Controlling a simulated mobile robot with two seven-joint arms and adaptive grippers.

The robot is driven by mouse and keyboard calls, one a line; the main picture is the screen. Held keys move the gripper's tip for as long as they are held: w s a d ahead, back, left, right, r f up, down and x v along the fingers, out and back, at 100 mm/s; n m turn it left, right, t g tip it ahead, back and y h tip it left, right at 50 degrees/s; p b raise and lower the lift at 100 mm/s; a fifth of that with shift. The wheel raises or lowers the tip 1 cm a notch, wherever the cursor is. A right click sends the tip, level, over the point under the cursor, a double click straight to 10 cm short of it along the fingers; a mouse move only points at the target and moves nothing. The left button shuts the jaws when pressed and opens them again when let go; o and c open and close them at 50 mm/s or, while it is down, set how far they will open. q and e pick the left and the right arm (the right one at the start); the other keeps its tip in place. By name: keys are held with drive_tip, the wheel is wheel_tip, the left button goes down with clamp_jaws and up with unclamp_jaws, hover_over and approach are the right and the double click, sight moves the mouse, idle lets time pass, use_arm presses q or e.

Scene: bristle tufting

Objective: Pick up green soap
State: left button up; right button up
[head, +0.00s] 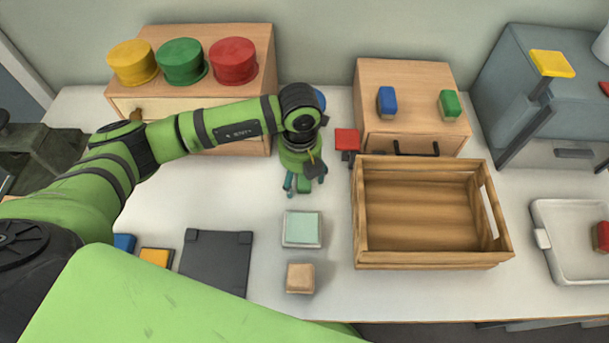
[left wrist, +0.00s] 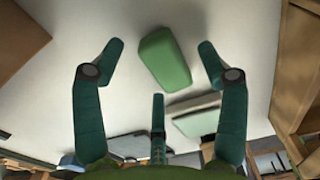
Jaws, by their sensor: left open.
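The green soap (left wrist: 165,58) is a rounded green block on the white table, seen clearly in the left wrist view. In the head view it shows as a small green patch (head: 304,186) under my left gripper, mostly hidden by it. My left gripper (head: 305,183) points down, open, over the soap. In the left wrist view the fingertips of my left gripper (left wrist: 160,47) stand apart on either side of the soap, with gaps visible between fingers and soap. My right gripper is not in view.
A pale green square in a white dish (head: 287,241) and a tan block (head: 300,278) lie nearer me. A wooden crate (head: 360,245) stands to the right. A wooden box (head: 258,52) with round yellow, green and red pieces stands behind my left arm.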

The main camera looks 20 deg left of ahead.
use_arm(q)
drive_tip(key=shift+f, duration=0.15)
drive_tip(key=c, duration=1.3)
drive_tip(key=shift+o, duration=0.2)
